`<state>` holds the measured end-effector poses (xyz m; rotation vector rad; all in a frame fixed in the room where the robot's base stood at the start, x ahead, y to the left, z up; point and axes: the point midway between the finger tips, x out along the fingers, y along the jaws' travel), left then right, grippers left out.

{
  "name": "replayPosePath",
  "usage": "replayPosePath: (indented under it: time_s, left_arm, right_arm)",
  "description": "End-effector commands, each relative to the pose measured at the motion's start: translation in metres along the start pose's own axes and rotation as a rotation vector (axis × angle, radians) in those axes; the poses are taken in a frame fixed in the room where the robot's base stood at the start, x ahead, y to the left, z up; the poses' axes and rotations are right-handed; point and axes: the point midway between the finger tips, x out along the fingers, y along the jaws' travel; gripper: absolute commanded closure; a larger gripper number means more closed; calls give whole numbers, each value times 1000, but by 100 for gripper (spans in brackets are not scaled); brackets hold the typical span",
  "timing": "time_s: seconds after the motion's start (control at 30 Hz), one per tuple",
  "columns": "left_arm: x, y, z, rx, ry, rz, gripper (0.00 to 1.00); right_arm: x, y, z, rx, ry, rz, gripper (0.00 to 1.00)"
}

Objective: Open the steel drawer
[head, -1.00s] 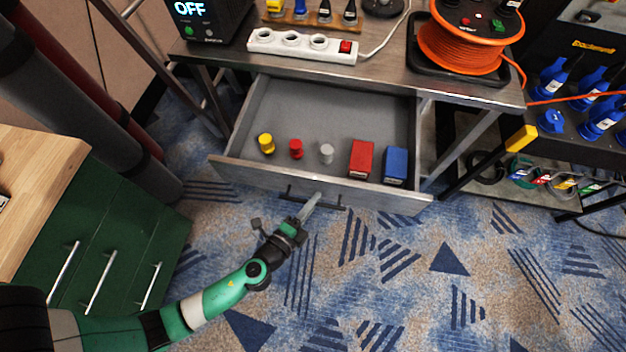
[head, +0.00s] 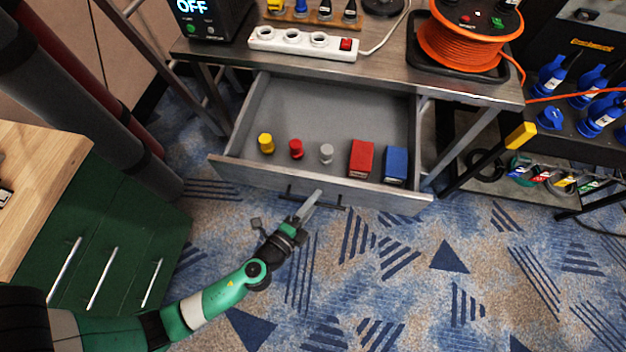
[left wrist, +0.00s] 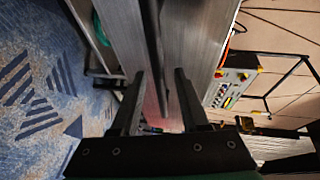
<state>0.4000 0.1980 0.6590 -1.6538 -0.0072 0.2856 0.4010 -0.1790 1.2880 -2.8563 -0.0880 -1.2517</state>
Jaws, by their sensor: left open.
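The steel drawer (head: 238,183) is pulled out from under the steel table, its inside in plain view. In it are a yellow knob (head: 266,143), a red knob (head: 296,149), a grey knob (head: 326,153), a red box (head: 361,157) and a blue box (head: 396,164). A dark bar handle (head: 332,206) runs along the drawer front. My left gripper (head: 308,205) is at the handle. In the left wrist view the open fingers (left wrist: 157,98) stand either side of the handle bar (left wrist: 152,40); contact cannot be told. My right gripper is not in view.
A power strip (head: 300,44) and an orange cable reel (head: 462,45) are on the tabletop. A green cabinet (head: 115,235) with a wooden top stands at the left. A dark rack (head: 575,150) is at the right. The carpet before the drawer is clear.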

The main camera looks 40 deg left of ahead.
Motion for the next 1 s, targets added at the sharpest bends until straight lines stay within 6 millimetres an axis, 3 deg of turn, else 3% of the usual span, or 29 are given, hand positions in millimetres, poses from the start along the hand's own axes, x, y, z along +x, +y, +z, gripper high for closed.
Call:
replayPosePath:
  time_s: [0.27,0.37,0.67,1.0]
  left_arm:
    - [-6,0,0,1,1,1,55]
    - [-20,1,-1,2,3,3,55]
    - [-92,-1,-2,5,10,2,55]
    - [-116,0,0,-1,1,0,55]
  right_arm:
    - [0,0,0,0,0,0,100]
    - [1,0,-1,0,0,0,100]
    - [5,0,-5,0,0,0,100]
    - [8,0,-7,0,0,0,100]
